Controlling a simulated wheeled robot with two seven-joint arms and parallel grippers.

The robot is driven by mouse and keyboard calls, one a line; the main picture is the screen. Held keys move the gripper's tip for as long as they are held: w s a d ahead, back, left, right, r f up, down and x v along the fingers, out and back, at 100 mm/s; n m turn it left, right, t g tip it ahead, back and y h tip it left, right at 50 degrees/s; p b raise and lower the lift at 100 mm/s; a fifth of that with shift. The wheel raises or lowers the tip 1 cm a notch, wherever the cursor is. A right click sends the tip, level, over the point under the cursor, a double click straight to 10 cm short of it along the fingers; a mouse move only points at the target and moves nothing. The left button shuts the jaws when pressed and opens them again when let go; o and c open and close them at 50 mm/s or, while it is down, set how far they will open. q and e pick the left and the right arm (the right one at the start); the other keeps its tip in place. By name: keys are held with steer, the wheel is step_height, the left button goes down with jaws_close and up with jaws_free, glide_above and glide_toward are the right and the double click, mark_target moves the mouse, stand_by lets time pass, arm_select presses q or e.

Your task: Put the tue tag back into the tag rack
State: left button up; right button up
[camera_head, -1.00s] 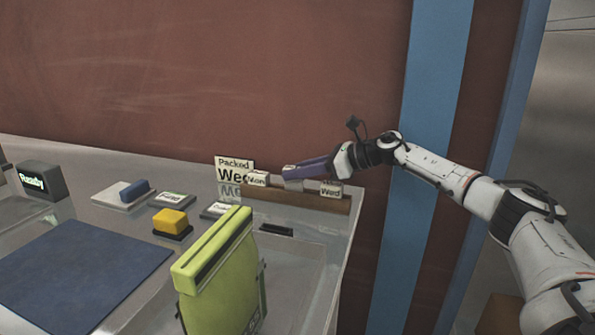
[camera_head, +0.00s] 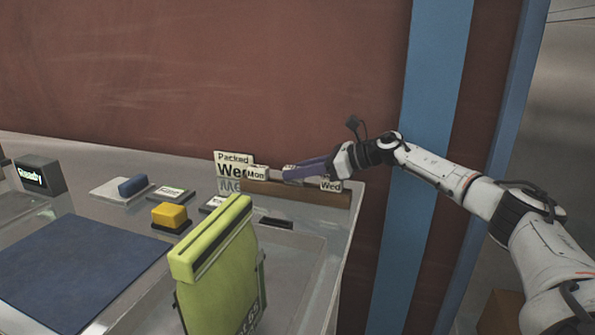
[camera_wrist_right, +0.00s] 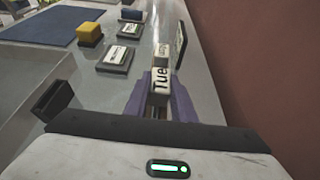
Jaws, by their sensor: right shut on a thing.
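My right gripper (camera_head: 288,173) is shut on the Tue tag, its purple fingers on both sides of it. In the right wrist view the white Tue tag (camera_wrist_right: 160,79) shows its lettering between the fingertips. In the head view the fingers hide most of it. The brown tag rack (camera_head: 300,195) stands near the back edge of the bench. The Mon tag (camera_head: 256,174) is at its left and the Wed tag (camera_head: 331,185) at its right. The held tag is between them, at the rack's top; I cannot tell whether it touches the slot. My left gripper is not in view.
A "Packed Wed" sign (camera_head: 234,165) stands behind the rack's left end. A tall yellow-green bag (camera_head: 215,265) stands in front. A yellow block (camera_head: 169,215), a blue block (camera_head: 132,186), a Ready display (camera_head: 40,175) and a blue mat (camera_head: 80,270) lie to the left.

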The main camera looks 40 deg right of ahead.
steer(key=shift+r+p, duration=1.1)
steer(key=shift+r, duration=0.3)
steer(key=shift+f+b, duration=0.25)
steer(key=shift+b, duration=0.05)
stand_by(1.0)
steer(key=shift+f+b, duration=0.3)
steer(key=shift+f, duration=0.05)
steer(key=shift+f+b, duration=0.9)
steer(key=shift+f, duration=0.1)
steer(key=o, duration=1)
steer(key=shift+c, duration=0.2)
steer(key=shift+o, duration=0.7)
steer(key=shift+f, duration=0.15)
steer(key=shift+a, duration=0.1)
